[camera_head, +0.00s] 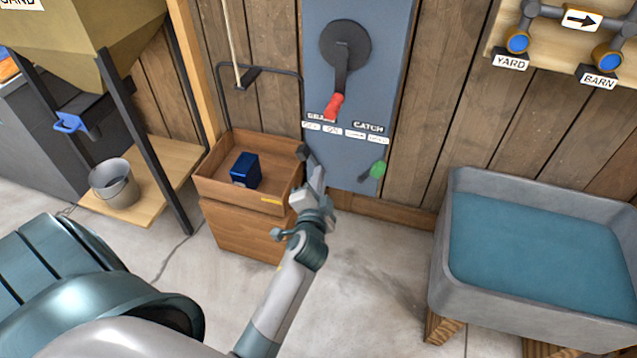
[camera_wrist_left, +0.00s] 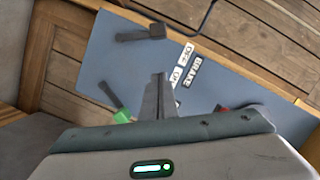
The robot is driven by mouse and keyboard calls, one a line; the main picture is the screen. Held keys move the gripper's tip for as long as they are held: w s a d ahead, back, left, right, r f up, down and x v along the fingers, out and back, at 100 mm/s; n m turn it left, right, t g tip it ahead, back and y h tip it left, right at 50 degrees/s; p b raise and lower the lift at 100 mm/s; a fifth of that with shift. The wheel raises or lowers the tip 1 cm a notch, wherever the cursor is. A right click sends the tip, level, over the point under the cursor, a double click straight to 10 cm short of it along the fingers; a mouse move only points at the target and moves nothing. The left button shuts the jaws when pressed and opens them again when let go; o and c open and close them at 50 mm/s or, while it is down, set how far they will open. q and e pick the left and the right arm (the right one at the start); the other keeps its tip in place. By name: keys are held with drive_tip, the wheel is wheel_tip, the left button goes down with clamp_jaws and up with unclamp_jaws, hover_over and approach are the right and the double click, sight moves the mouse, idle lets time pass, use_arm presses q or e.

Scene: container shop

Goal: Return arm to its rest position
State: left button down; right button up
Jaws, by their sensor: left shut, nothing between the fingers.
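My left gripper (camera_head: 304,155) is in the middle of the head view, with its arm rising from the bottom. Its fingers are shut and empty, in front of the lower part of a blue-grey panel (camera_head: 386,75). The left wrist view shows the closed fingers (camera_wrist_left: 158,82) pointing at the panel (camera_wrist_left: 105,60), with the BRAKE label (camera_wrist_left: 196,72) near the tips. The panel carries a red-handled lever (camera_head: 334,105) hanging down and a small green-handled lever (camera_head: 378,169). The green handle also shows in the left wrist view (camera_wrist_left: 122,116). My right gripper is not in view.
A wooden crate (camera_head: 215,187) holding a dark blue block (camera_head: 245,170) stands left of my gripper. A bucket (camera_head: 114,184) stands on a low shelf under a hopper (camera_head: 110,22). A grey trough (camera_head: 446,235) of water is at the right. Bare floor lies between the crate and trough.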

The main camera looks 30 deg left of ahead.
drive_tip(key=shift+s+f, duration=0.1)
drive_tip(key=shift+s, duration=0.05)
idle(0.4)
use_arm(q)
drive_tip(key=s+d+f+g+h+p, duration=0.1)
drive_tip(key=s+d+f+g+h, duration=0.25)
drive_tip(key=f, duration=0.75)
drive_tip(key=s+d+f+g+h+p, duration=0.15)
drive_tip(key=s+d+f, duration=0.35)
drive_tip(key=f, duration=0.6)
drive_tip(key=s+d+f+n+g+h+p, duration=0.1)
drive_tip(key=s+d+f+n+g, duration=0.1)
drive_tip(key=s+f, duration=0.7)
drive_tip(key=s+d+f+n+g+h, duration=0.2)
drive_tip(key=s+d+f, duration=0.2)
drive_tip(key=s+f, duration=0.6)
drive_tip(key=s, duration=0.4)
drive_tip(key=shift+d+g+p, duration=0.3)
drive_tip(key=shift+d+p, duration=0.1)
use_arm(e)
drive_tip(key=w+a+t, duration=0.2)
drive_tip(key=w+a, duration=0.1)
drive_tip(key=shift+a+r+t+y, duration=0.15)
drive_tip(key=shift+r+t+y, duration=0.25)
use_arm(q)
drive_tip(key=shift+s, duration=0.1)
